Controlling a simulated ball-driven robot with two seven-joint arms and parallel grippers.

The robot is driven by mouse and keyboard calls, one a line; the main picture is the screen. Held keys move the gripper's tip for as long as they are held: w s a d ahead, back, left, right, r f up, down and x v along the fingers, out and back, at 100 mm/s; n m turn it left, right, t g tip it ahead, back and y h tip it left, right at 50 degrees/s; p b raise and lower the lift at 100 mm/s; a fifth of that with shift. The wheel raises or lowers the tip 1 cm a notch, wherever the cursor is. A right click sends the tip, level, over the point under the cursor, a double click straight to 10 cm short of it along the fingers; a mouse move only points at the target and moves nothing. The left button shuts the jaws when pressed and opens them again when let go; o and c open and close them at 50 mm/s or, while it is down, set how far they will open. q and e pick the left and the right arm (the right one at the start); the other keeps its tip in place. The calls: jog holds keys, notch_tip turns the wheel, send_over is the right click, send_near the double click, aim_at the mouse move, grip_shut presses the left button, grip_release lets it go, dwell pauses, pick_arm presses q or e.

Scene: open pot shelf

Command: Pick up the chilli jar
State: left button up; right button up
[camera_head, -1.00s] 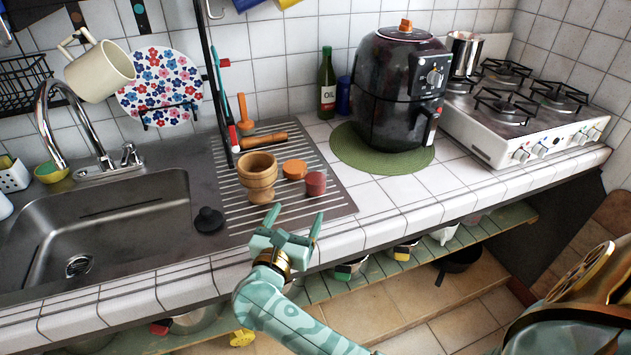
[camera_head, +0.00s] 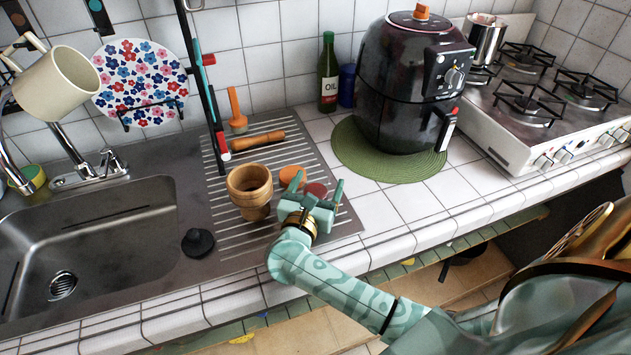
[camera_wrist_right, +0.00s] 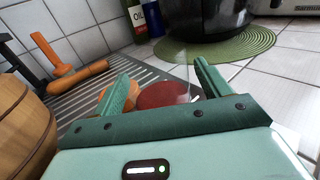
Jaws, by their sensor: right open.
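A small jar with a dark red top (camera_head: 317,188), which I take for the chilli jar, stands on the ribbed drainboard. No label shows. In the right wrist view its round red top (camera_wrist_right: 163,94) shows between the two fingers, slightly beyond the gripper's body. My right gripper (camera_head: 318,182) is open, its fingers pointing towards the jar and partly covering it. I cannot tell if they touch it. My left gripper is not in view.
An orange-topped jar (camera_head: 292,176) stands close behind and left. A wooden mortar (camera_head: 250,188) is left of the gripper. A wooden pestle (camera_head: 258,140) lies behind. A green mat (camera_head: 410,170) under a black air fryer (camera_head: 410,70) is to the right.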

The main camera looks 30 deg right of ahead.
jog(key=shift+w+d+f, duration=0.1)
jog(key=shift+w+d, duration=0.15)
jog(key=shift+s+a, duration=0.2)
jog(key=shift+s, duration=0.1)
jog(key=shift+c, duration=0.7)
jog(key=shift+r, duration=0.2)
jog(key=c, duration=0.5)
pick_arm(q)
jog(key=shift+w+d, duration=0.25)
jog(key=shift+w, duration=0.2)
pick_arm(e)
jog(key=shift+f, duration=0.1)
jog(key=c, duration=0.5)
